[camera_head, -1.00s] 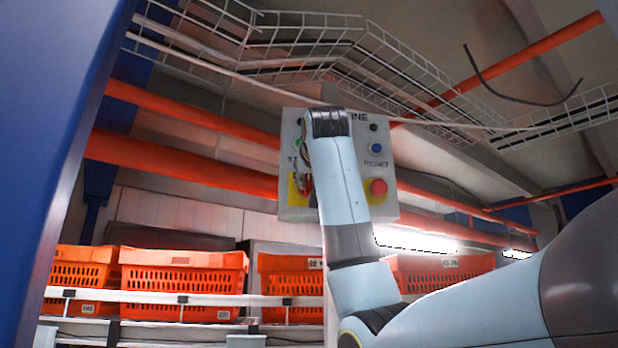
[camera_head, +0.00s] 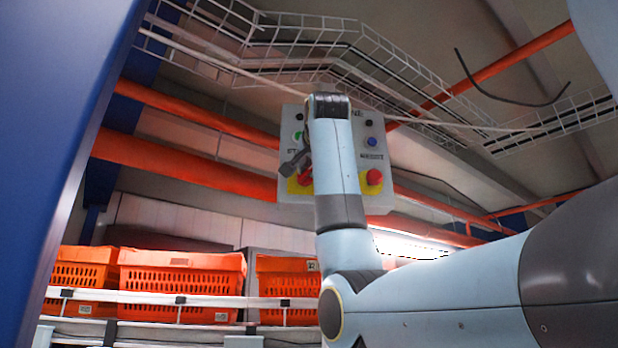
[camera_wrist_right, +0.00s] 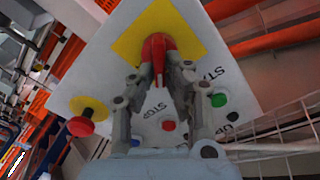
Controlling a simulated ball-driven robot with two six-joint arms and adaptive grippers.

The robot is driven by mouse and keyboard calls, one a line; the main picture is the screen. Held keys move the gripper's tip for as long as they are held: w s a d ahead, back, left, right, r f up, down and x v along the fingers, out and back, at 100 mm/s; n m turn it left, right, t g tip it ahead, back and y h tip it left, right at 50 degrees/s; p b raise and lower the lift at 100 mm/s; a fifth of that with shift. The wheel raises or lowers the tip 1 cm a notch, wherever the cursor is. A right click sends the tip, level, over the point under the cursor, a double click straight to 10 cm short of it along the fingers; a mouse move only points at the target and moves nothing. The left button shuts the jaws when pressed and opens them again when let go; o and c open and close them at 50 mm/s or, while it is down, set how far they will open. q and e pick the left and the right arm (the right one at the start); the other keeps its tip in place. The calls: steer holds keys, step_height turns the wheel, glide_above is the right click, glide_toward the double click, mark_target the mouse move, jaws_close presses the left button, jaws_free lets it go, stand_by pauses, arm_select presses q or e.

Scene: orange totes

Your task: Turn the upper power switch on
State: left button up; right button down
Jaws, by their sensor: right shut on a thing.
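A pale control panel (camera_head: 283,192) hangs in front of the orange pipes in the head view, partly hidden by my right arm. On its lower left is a red switch handle (camera_head: 305,177) on a yellow square, mostly hidden in the head view. In the right wrist view the red handle (camera_wrist_right: 157,46) stands on the yellow plate (camera_wrist_right: 185,25). My right gripper (camera_wrist_right: 160,75) has its fingers on both sides of the handle and is shut on it. In the head view this gripper (camera_head: 296,165) shows just left of my forearm. My left gripper is not in view.
A red mushroom button (camera_head: 374,177), a blue button (camera_head: 372,142) and a green button (camera_head: 298,135) sit on the same panel. A wire cable tray (camera_head: 300,45) runs above. Orange crates (camera_head: 180,285) stand on a rack below; a blue post (camera_head: 70,130) is at left.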

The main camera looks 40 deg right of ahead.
steer(key=shift+s+d+f+m+b, duration=0.1)
steer(key=shift+f+m+b, duration=0.1)
steer(key=shift+m+b, duration=1.15)
steer(key=shift+w+f+m+b, duration=0.15)
steer(key=shift+m+b, duration=0.65)
steer(key=shift+m, duration=1.2)
steer(key=shift+s+d+f+m+b, duration=0.1)
steer(key=shift+s+f+m+b, duration=0.1)
steer(key=shift+m+b, duration=1.15)
steer(key=shift+m, duration=0.4)
steer(key=c, duration=1.4)
jaws_free()
steer(key=shift+o, duration=0.2)
steer(key=v, duration=1.2)
